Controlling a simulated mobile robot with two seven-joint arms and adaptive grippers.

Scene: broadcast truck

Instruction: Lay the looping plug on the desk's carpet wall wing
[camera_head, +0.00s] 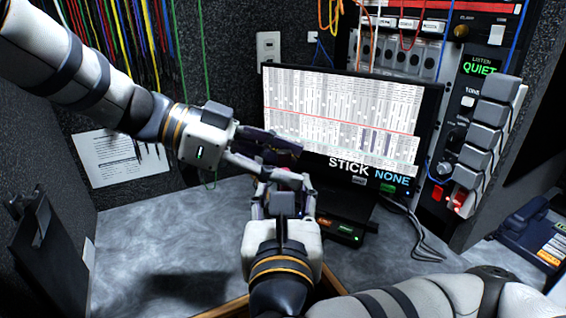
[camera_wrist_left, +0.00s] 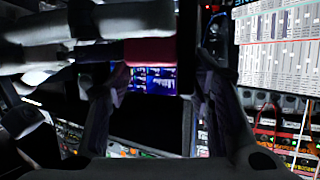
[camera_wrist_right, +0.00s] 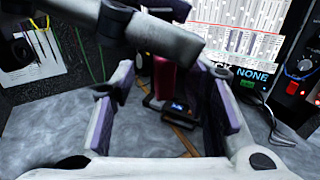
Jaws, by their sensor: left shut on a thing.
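A magenta piece (camera_head: 288,178), which seems to be the looping plug, is between my two grippers in front of the monitor. My left gripper (camera_head: 270,158) reaches in from the upper left and is shut on it; the fingers hide much of the contact. The magenta piece also shows in the left wrist view (camera_wrist_left: 150,52) and upright in the right wrist view (camera_wrist_right: 164,78). My right gripper (camera_head: 284,190) is just below, its fingers apart on either side of the piece; I cannot tell whether they touch it. The grey desk top (camera_head: 130,240) runs left to the dark carpet wall (camera_head: 110,105).
The monitor (camera_head: 340,115) stands behind the grippers. A small dark device (camera_head: 342,232) with a lit display lies on the desk below it. A clipboard (camera_head: 38,245) leans at the left. Cables hang above; a switch panel (camera_head: 465,140) stands right. The desk's left part is clear.

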